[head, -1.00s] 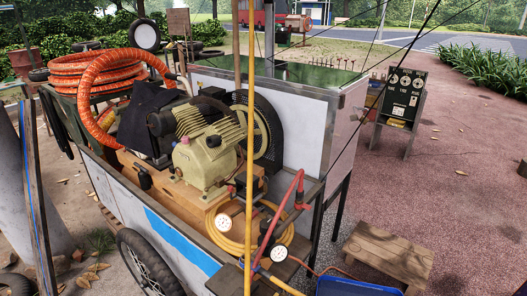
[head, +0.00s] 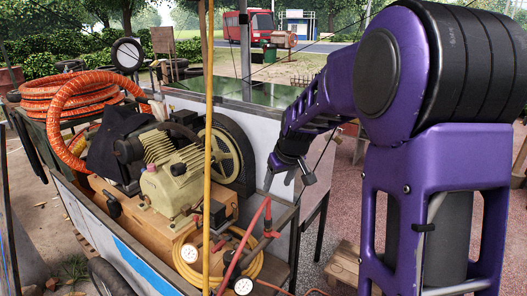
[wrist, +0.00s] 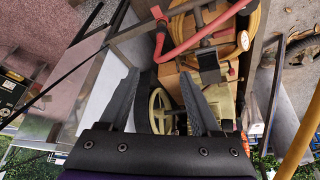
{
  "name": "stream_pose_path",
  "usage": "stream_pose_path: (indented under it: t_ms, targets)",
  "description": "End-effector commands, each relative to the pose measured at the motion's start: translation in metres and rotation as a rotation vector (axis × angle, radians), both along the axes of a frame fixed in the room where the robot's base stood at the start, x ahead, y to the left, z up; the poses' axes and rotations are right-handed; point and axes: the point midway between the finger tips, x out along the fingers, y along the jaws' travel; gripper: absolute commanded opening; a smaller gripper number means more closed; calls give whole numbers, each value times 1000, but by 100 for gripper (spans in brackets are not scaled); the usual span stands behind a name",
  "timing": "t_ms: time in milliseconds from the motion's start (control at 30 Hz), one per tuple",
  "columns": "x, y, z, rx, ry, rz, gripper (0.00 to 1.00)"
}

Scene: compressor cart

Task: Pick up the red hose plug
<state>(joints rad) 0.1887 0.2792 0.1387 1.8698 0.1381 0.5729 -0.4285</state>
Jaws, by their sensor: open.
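A red hose (head: 245,246) rises at the front of the cart and bends at the top. Its end, a red piece that looks like the hose plug (head: 268,222), hangs beside a dark rail. In the wrist view the red plug piece (wrist: 158,17) shows near the top, joined to the red hose (wrist: 200,38). My gripper (head: 289,180) is above and slightly right of the hose bend, pointing down. In the wrist view my gripper (wrist: 157,85) is open and empty, with the plug beyond its fingertips. I cannot tell the exact gap.
The tan compressor (head: 172,185) and its black flywheel stand left of my gripper. A yellow pole (head: 208,130) rises in front of the cart. A yellow coiled hose (head: 186,265) and gauges (head: 189,253) lie close to the red hose. A green-topped cabinet (head: 240,98) stands behind.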

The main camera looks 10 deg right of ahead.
Motion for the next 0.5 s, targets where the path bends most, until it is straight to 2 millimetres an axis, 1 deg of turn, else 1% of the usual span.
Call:
stream_pose_path:
  t_ms: [33,100,167,500]
  targets:
    - [-10,1,-21,12,50,1,64]
    - [-9,3,-29,16,59,4,64]
    - [-5,4,-38,16,59,4,64]
    - [24,10,-105,14,57,3,64]
